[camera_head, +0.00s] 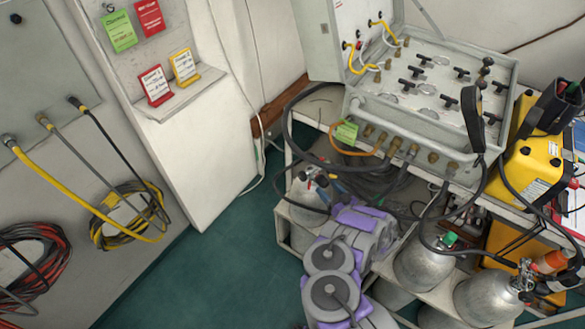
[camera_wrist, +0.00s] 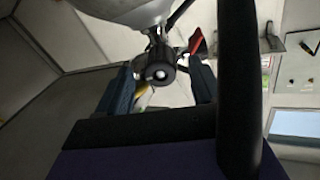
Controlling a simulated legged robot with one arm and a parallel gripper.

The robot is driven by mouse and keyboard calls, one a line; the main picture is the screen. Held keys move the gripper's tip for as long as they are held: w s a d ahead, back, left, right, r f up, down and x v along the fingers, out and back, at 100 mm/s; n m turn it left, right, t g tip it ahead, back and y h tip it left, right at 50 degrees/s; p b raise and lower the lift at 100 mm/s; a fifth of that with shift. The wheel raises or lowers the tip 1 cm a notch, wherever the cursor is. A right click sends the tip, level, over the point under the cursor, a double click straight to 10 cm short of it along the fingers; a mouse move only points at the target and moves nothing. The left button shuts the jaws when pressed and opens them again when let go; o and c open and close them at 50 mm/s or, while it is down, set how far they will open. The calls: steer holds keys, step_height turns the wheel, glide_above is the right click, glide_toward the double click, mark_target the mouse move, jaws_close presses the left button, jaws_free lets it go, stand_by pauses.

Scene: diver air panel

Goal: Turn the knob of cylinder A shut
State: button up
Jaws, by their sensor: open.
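In the wrist view a dark round knob (camera_wrist: 160,72) with a pale centre sits on the valve of a grey cylinder (camera_wrist: 120,8). My gripper (camera_wrist: 160,80) is open, with one dark blue finger on each side of the knob and visible gaps between. In the head view the leftmost grey cylinder (camera_head: 307,197) stands on the rack beyond my purple and grey arm, with red and blue parts by its valve. My arm hides part of it, and its knob is not clear there. I cannot read a letter on the cylinder.
A cylinder with a green part (camera_head: 422,264) and one with an orange part (camera_head: 488,298) stand to the right. The air panel (camera_head: 430,85) is above, with hoses hanging around the rack. Green floor (camera_head: 215,265) is clear at the left. A red piece (camera_wrist: 197,42) is beside the knob.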

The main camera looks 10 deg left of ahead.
steer(key=p+v, duration=0.2)
steer(key=v, duration=1.3)
steer(key=s+a+r+g+y, duration=0.1)
steer(key=a+r+g+y, duration=0.3)
steer(key=a+r, duration=0.7)
steer(key=s+a+r+m+g+y+b, duration=0.1)
steer(key=a+r+g+y, duration=0.3)
steer(key=a+r, duration=0.7)
steer(key=shift+s+r+g, duration=0.85)
steer(key=shift+r+g, duration=0.05)
steer(key=shift+r, duration=0.5)
